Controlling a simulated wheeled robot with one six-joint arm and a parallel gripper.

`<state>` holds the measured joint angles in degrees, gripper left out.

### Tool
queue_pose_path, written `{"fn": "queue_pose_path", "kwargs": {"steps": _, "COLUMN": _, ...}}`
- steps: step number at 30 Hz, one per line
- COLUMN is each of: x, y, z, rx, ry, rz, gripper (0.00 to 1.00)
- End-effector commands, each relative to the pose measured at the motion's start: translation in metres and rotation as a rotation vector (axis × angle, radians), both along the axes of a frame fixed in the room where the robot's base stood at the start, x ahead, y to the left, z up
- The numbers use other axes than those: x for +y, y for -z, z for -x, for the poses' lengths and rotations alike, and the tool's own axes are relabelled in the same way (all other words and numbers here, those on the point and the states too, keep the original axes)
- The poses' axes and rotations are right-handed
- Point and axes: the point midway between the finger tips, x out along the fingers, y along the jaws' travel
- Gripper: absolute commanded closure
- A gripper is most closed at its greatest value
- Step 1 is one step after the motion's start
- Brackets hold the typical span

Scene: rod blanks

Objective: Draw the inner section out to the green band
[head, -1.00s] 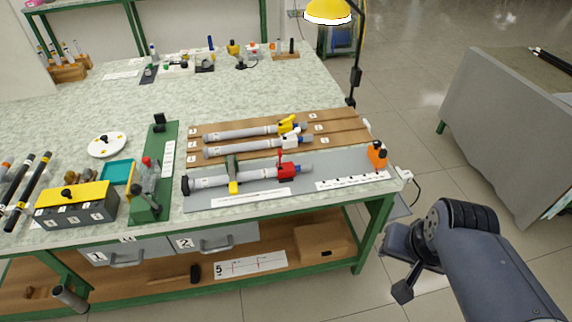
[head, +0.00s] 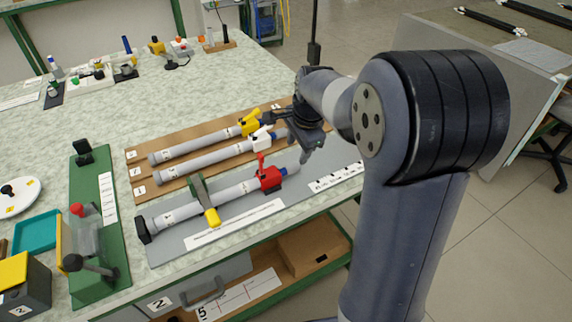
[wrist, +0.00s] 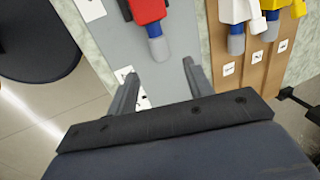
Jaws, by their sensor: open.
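A grey telescopic rod (head: 232,192) lies on a grey mat, with a red lever collar (head: 268,178) near its right end. A short inner section (head: 292,167) sticks out past the collar; in the wrist view its grey tip (wrist: 159,49) and a blue ring (wrist: 153,31) show. I see no green band on it. A green clamp (head: 198,188) with a yellow handle straddles the rod's middle. My gripper (wrist: 161,84) is open and empty, its fingers just short of the tip, on either side of its line. In the head view my gripper (head: 312,146) is beside the rod's right end.
Two similar rods, with a white collar (head: 261,138) and a yellow collar (head: 248,123), lie close behind on brown boards. A green fixture (head: 97,240) stands at the left. A printed strip (head: 333,178) lies on the mat near the bench's front edge.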

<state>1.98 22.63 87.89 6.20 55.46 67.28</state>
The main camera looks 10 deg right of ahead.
Motion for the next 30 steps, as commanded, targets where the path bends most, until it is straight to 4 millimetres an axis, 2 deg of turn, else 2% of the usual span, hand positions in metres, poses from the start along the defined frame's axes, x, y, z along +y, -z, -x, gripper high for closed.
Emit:
{"fn": "queue_pose_path", "kwargs": {"steps": 1, "x": 0.001, "y": 0.012, "z": -0.002, "rx": 0.005, "ry": -0.001, "rz": 0.000, "gripper": 0.51}}
{"fn": "queue_pose_path", "kwargs": {"steps": 6, "x": 0.004, "y": 0.045, "z": -0.010, "rx": 0.005, "ry": -0.002, "rz": 0.000, "gripper": 0.51}}
{"fn": "queue_pose_path", "kwargs": {"steps": 13, "x": 0.007, "y": 0.076, "z": -0.018, "rx": 0.003, "ry": -0.003, "rz": 0.001, "gripper": 0.51}}
{"fn": "queue_pose_path", "kwargs": {"steps": 18, "x": 0.007, "y": 0.084, "z": -0.021, "rx": 0.001, "ry": -0.004, "rz": 0.001, "gripper": 0.51}}
{"fn": "queue_pose_path", "kwargs": {"steps": 26, "x": 0.007, "y": 0.084, "z": -0.021, "rx": 0.000, "ry": -0.004, "rz": 0.001, "gripper": 0.51}}
{"fn": "queue_pose_path", "kwargs": {"steps": 30, "x": 0.007, "y": 0.084, "z": -0.021, "rx": 0.000, "ry": -0.004, "rz": 0.001, "gripper": 0.62}}
